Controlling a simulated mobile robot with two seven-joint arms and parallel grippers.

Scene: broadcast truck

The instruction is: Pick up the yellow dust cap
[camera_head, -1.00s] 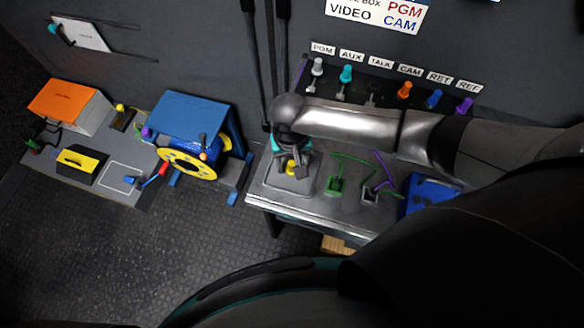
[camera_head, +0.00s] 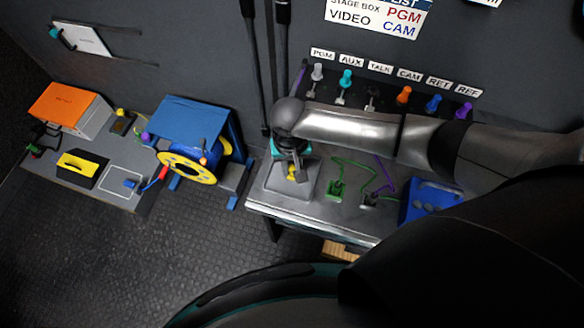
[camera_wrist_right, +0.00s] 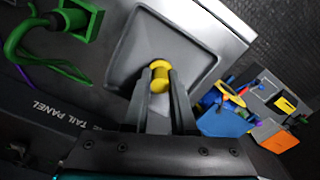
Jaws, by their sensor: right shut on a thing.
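The yellow dust cap (camera_wrist_right: 160,75) is between the fingertips of my right gripper (camera_wrist_right: 161,86) in the right wrist view, over a grey square tray (camera_wrist_right: 125,52). The right gripper is shut on the cap. In the head view the cap (camera_head: 291,172) shows as a small yellow spot under the right gripper (camera_head: 291,170), partly hidden by the fingers. The tray (camera_head: 277,190) stands at the left end of the metal bench. I cannot tell whether the cap still touches the tray. My left gripper is not in view.
Green connectors (camera_head: 337,190) with cables and a blue box (camera_head: 432,200) stand on the bench to the right. A row of coloured plugs (camera_head: 404,95) is on the wall panel behind. A blue and yellow cable reel (camera_head: 190,165) and an orange box (camera_head: 68,103) are at left.

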